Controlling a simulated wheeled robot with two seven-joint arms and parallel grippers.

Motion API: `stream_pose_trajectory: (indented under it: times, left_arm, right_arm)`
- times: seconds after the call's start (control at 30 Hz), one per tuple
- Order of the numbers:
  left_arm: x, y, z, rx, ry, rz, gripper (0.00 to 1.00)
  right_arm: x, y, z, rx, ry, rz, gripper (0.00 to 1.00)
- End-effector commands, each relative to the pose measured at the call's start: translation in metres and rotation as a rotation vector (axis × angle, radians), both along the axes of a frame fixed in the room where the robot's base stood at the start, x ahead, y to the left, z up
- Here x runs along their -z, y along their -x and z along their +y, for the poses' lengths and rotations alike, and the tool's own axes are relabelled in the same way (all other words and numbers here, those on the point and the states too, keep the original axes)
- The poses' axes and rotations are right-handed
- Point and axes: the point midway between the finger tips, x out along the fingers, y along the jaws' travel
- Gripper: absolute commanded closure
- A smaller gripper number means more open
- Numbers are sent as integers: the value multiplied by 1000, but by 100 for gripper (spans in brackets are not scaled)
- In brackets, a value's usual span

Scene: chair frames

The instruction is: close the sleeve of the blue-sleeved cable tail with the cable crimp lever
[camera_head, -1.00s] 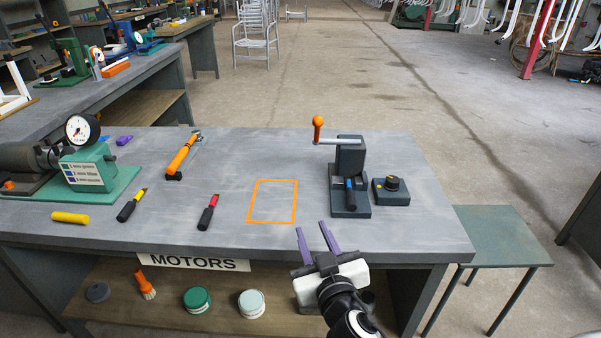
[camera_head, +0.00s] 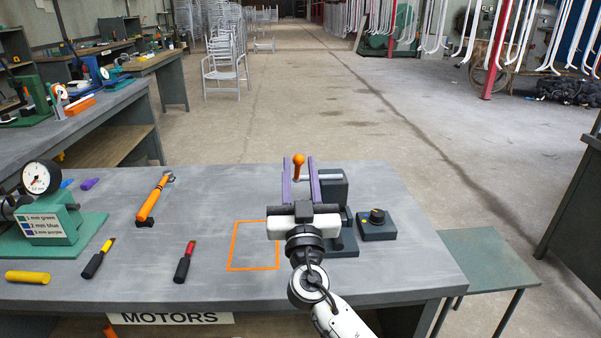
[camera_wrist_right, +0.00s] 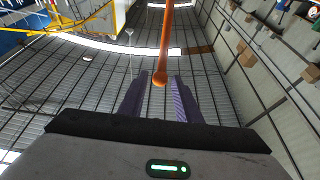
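The cable crimp (camera_head: 335,190) is a dark block on a base at the bench's right part. Its lever has a pale bar (camera_head: 325,177) ending in an upright orange handle (camera_head: 298,168). My right gripper (camera_head: 298,160) is open, with two purple fingers pointing away from me. In the head view the orange handle shows between the fingers. In the right wrist view the orange handle (camera_wrist_right: 162,62) also lines up between the fingertips (camera_wrist_right: 160,76); contact is not visible. The blue-sleeved cable tail is largely hidden behind my right gripper. My left gripper is out of view.
A dark box with a knob (camera_head: 377,225) stands right of the crimp. An orange outlined square (camera_head: 232,248) lies left of my gripper.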

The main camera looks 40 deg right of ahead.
Motion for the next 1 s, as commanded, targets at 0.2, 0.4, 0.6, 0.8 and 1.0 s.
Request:
stream_pose_trajectory:
  times: [0.2, 0.4, 0.6, 0.8, 1.0]
  left_arm:
    - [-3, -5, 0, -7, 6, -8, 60]
    - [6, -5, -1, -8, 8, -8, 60]
    - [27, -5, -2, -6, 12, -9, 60]
    - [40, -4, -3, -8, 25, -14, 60]
    - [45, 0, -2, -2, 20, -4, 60]
  right_arm:
    - [-2, -5, -3, 0, 0, 0, 93]
    - [8, -2, -1, -1, -1, 3, 93]
    - [32, 9, 5, -1, -3, 6, 93]
    - [51, 19, 12, 0, -4, 7, 93]
    - [52, 23, 14, 0, -3, 6, 93]
